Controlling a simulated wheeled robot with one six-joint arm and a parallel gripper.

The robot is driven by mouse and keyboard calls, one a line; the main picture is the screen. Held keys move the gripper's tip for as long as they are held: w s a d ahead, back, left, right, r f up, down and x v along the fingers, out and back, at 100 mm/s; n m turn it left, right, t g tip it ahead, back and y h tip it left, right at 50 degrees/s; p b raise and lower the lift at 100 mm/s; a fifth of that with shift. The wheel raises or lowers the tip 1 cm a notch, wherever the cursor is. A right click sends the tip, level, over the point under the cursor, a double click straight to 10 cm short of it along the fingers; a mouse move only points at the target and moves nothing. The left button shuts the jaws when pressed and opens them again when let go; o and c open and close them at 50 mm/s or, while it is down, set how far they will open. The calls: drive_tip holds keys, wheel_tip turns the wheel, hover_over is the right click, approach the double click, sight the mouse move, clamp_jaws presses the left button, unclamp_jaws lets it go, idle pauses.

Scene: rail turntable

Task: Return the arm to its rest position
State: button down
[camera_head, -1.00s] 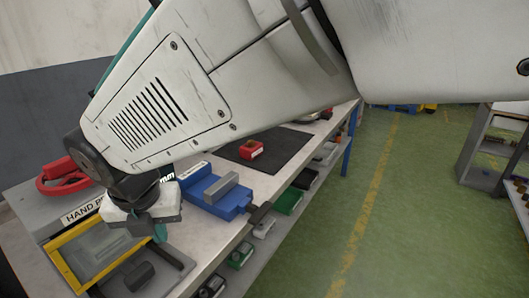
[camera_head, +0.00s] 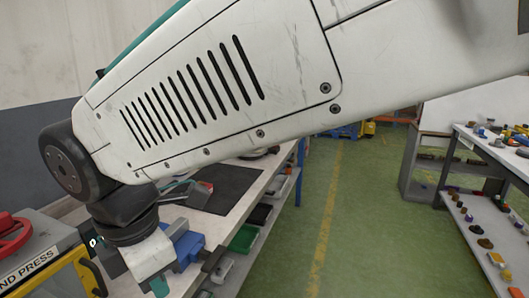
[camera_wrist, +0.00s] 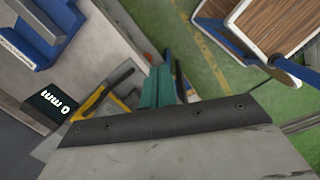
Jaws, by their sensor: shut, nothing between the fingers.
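My white arm crosses the upper part of the head view, and my gripper (camera_head: 160,288) hangs below its dark wrist joint at the lower left. In the wrist view the teal fingers of my gripper (camera_wrist: 160,88) are closed together with nothing between them. The gripper hangs by the workbench (camera_head: 240,200), beside the blue vise (camera_head: 187,247) and to the right of the hand press (camera_head: 45,262). The arm hides part of the bench.
A dark mat (camera_head: 236,187) lies on the bench. A green bin (camera_head: 244,238) sits on the shelf below. In the wrist view a small display (camera_wrist: 55,107) stands at the left. Shelves with small parts (camera_head: 480,215) stand at the right; the green floor (camera_head: 345,220) between is clear.

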drive_tip(key=w+d+m+g, duration=0.1)
drive_tip(key=w+d+m, duration=0.2)
drive_tip(key=d+m, duration=1.7)
drive_tip(key=s+d+m, duration=0.3)
drive_tip(key=d, duration=0.8)
drive_tip(key=s+d+m+t, duration=0.1)
drive_tip(key=s+d+m, duration=0.2)
drive_tip(key=d, duration=0.8)
drive_tip(key=shift+s+f+m, duration=0.35)
drive_tip(key=shift+f+m, duration=0.1)
drive_tip(key=shift+m, duration=0.15)
